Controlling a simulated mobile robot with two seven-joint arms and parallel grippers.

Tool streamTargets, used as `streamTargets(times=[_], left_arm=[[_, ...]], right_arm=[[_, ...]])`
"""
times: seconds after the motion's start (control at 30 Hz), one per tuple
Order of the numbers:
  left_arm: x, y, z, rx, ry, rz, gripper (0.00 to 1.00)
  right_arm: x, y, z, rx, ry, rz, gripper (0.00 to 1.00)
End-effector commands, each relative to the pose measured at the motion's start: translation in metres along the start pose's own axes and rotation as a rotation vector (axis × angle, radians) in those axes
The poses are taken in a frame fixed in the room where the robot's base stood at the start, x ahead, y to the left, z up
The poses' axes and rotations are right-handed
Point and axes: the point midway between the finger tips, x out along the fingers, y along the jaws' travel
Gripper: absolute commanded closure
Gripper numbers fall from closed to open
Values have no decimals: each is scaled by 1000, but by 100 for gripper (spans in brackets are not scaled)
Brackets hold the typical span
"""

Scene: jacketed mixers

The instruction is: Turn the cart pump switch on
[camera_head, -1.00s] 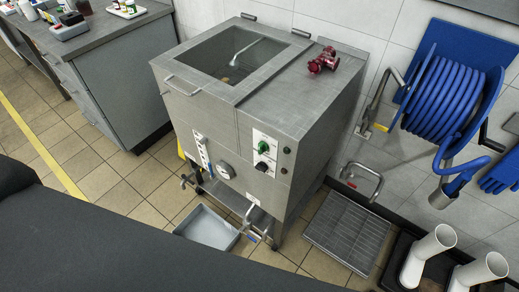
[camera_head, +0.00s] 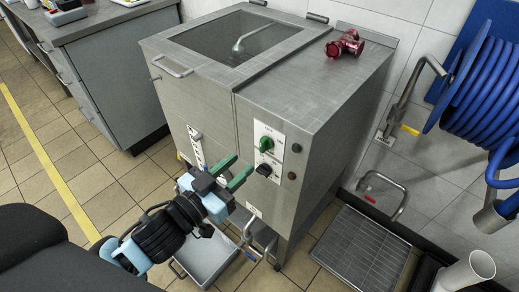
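A steel jacketed mixer (camera_head: 190,95) stands in the middle, with a white control panel (camera_head: 258,133) on its front. The panel carries a green rotary knob (camera_head: 266,144) and, below it, a black knob (camera_head: 264,169). The labels are too small to read, so I cannot tell which knob is the cart pump switch. My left gripper (camera_head: 243,164) comes in from the lower left. Its two green fingers are spread apart with nothing between them, and their tips appear just left of the black knob. It hides part of the mixer's lower front. My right gripper is out of view.
A grey tray (camera_head: 207,258) and pipes with a valve (camera_head: 252,243) sit low in front of the mixer. A red fitting (camera_head: 345,44) lies on its top. A blue hose reel (camera_head: 485,90) and a floor grate (camera_head: 362,250) are to the right. A counter (camera_head: 110,75) stands left.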

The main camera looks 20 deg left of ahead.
Motion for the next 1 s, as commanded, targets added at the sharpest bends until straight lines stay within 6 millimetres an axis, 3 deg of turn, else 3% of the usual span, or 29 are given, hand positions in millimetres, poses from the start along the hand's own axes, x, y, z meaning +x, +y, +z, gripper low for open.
streamTargets(times=[0.17, 0.63, 1.0], left_arm=[[9, 0, 0, 0, 0, -1, 67], [67, 0, 0, 0, 0, -2, 67], [78, 0, 1, 0, -2, -2, 67]], right_arm=[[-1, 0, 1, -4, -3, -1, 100], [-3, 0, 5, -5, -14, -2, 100], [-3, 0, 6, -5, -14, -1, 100]])
